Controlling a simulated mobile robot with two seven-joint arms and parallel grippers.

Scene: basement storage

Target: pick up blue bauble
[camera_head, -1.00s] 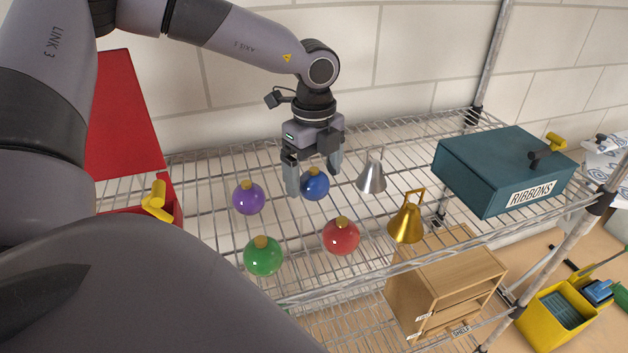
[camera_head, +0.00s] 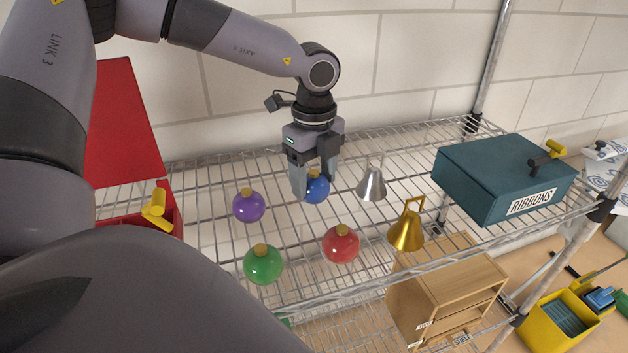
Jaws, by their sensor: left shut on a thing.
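The blue bauble (camera_head: 316,189) with a gold cap sits on the wire shelf (camera_head: 300,291). My left gripper (camera_head: 314,188) points down from above with its fingers on either side of the bauble, shut on it. The near finger hides the bauble's left part. The bauble shows no clear gap above the shelf, so I cannot tell whether it is lifted. My right gripper is not in view.
Purple (camera_head: 249,206), green (camera_head: 263,264) and red (camera_head: 341,244) baubles stand nearby. A silver bell (camera_head: 371,183) and gold bell (camera_head: 406,230) are to the right. A teal RIBBONS box (camera_head: 490,180) is farther right; an open red box (camera_head: 125,120) is left.

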